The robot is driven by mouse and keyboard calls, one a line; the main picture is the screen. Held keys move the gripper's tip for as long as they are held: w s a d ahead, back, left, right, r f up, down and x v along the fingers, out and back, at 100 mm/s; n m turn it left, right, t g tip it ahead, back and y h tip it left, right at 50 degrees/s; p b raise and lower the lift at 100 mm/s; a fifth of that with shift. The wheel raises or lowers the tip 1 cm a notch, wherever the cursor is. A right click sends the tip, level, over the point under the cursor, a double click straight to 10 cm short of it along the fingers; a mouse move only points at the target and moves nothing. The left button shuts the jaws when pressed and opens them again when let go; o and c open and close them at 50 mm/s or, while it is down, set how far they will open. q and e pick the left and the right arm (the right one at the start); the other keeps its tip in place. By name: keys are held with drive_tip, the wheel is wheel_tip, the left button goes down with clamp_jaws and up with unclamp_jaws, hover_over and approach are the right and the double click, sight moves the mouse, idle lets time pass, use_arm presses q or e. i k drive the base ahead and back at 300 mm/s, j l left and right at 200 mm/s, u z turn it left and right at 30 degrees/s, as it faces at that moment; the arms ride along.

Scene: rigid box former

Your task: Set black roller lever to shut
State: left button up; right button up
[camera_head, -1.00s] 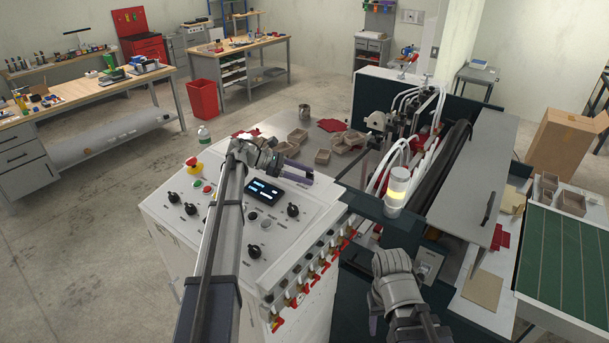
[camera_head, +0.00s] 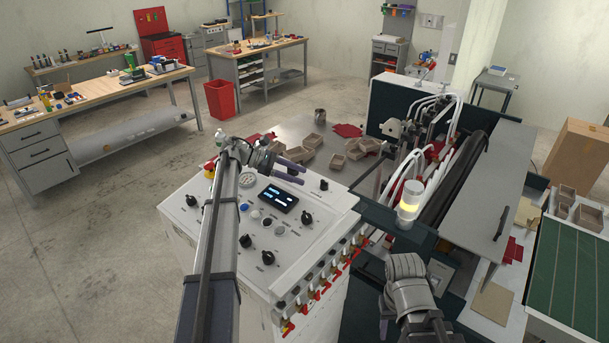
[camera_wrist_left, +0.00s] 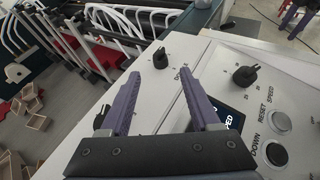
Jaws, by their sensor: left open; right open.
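A black lever knob (camera_head: 324,185) stands on the pale rear ledge of the control panel (camera_head: 225,262). In the left wrist view, what looks like the same knob (camera_wrist_left: 160,58) stands ahead of my fingers, in the gap between them. Its label is partly hidden, so I cannot tell whether it is the roller lever. My left gripper (camera_head: 293,172) is open and empty above the panel, left of that knob and apart from it. Its purple fingers show in the left wrist view (camera_wrist_left: 165,100). My right gripper (camera_head: 384,326) is low at the front right; its fingers are mostly hidden.
Other black knobs (camera_head: 305,218), round buttons and a dark display (camera_head: 278,198) share the panel. Red-handled valves (camera_head: 325,282) line its right edge. A lit beacon (camera_head: 410,197) and white hoses stand to the right. Cardboard trays (camera_head: 338,161) lie on the metal table behind.

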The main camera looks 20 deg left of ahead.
sight(431, 288)
drive_tip(key=k+l, duration=0.3)
drive_tip(key=k, duration=0.15)
drive_tip(key=k+l, duration=0.25)
drive_tip(key=k, duration=0.25)
